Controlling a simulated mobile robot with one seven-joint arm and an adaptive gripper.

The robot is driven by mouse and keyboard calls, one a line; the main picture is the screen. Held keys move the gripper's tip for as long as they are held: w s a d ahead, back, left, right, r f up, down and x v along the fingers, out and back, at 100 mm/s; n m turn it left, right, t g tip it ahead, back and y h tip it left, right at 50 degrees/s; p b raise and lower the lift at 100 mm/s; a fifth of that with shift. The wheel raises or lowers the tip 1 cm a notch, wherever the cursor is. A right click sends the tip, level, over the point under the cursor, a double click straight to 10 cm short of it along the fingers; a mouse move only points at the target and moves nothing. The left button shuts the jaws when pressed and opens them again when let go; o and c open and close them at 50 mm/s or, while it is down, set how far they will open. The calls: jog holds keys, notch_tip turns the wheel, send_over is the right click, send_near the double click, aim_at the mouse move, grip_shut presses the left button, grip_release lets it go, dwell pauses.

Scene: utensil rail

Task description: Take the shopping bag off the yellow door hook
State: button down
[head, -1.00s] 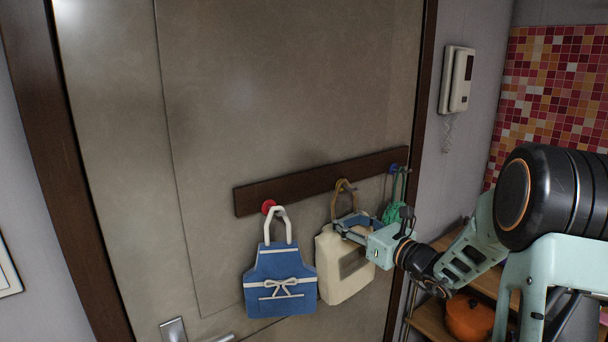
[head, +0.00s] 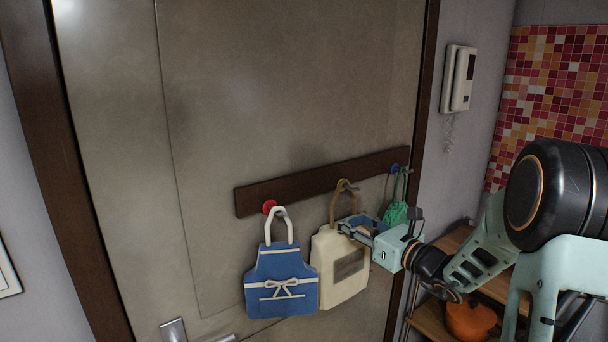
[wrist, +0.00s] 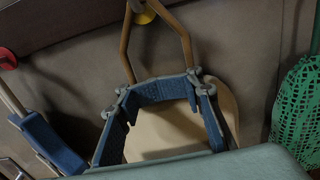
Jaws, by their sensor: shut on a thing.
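The cream shopping bag (head: 328,262) hangs by its brown handle (head: 335,205) at the yellow hook (head: 343,184) on the door rail. My gripper (head: 357,226) is shut on the bag at its upper part, just below the handle. The wrist view shows the blue finger pads of my gripper (wrist: 162,90) with the cream bag (wrist: 160,134) behind and between them. The handle (wrist: 181,33) rises from behind the fingers to the yellow hook (wrist: 145,15). The exact contact is hidden by the fingers.
A blue apron-shaped bag (head: 281,277) hangs from the red hook (head: 269,206), close left of the shopping bag. A green mesh bag (head: 396,213) hangs from the blue hook (head: 395,169) at the right. A wooden shelf with an orange pot (head: 469,318) stands at lower right.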

jog(key=shift+v, duration=1.45)
jog(key=shift+v, duration=2.5)
jog(key=c, duration=1.2)
grip_release()
jog(key=shift+c, duration=0.2)
jog(key=shift+f, duration=0.1)
jog(key=shift+d, duration=0.1)
